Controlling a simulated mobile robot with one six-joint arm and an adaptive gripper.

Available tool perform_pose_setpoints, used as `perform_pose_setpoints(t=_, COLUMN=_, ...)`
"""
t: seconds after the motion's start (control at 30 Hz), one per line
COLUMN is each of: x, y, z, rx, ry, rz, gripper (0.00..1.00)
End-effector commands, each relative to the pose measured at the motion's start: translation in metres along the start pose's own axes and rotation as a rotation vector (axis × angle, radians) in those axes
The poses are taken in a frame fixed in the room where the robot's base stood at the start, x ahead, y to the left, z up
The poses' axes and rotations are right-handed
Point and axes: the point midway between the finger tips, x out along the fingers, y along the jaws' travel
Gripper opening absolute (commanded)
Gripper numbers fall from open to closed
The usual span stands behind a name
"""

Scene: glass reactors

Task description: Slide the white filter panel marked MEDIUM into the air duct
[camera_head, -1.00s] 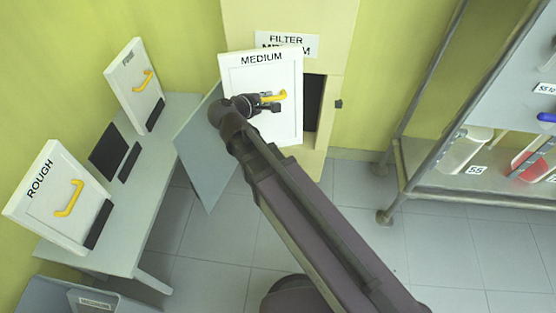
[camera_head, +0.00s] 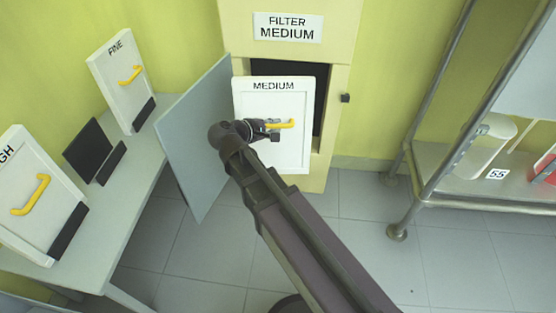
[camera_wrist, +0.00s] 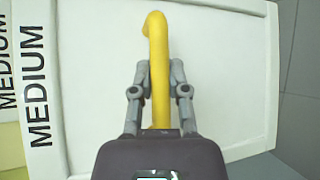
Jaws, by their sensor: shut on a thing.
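The white filter panel marked MEDIUM (camera_head: 258,104) is held upright in front of the dark opening of the air duct (camera_head: 320,95). The opening shows above the panel and along its right side. My gripper (camera_head: 274,131) is shut on the panel's yellow handle (camera_head: 290,124). In the wrist view, my gripper's fingers (camera_wrist: 158,85) lie on both sides of the yellow handle (camera_wrist: 157,40), with the white panel (camera_wrist: 210,60) behind. How far the panel stands from the opening is hard to tell. The duct carries a sign FILTER MEDIUM (camera_head: 288,28).
The duct's grey door (camera_head: 195,140) stands open to the left. A bench (camera_head: 125,215) at left holds the FINE panel (camera_head: 115,75), the ROUGH panel (camera_head: 35,200), partly cut off, and an empty dark holder (camera_head: 90,150). A metal rack (camera_head: 460,185) stands at right.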

Motion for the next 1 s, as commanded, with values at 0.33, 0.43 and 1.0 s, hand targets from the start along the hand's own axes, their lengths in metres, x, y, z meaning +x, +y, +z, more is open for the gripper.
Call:
perform_pose_setpoints(t=0.33, x=0.030, y=-0.053, z=-0.020, rx=0.037, ry=-0.064, rz=-0.011, gripper=0.00)
perform_pose_setpoints(t=0.43, x=0.037, y=-0.066, z=-0.025, rx=0.047, ry=-0.081, rz=-0.014, gripper=0.00)
perform_pose_setpoints(t=1.0, x=0.051, y=-0.092, z=-0.032, rx=0.075, ry=-0.127, rz=-0.022, gripper=0.00)
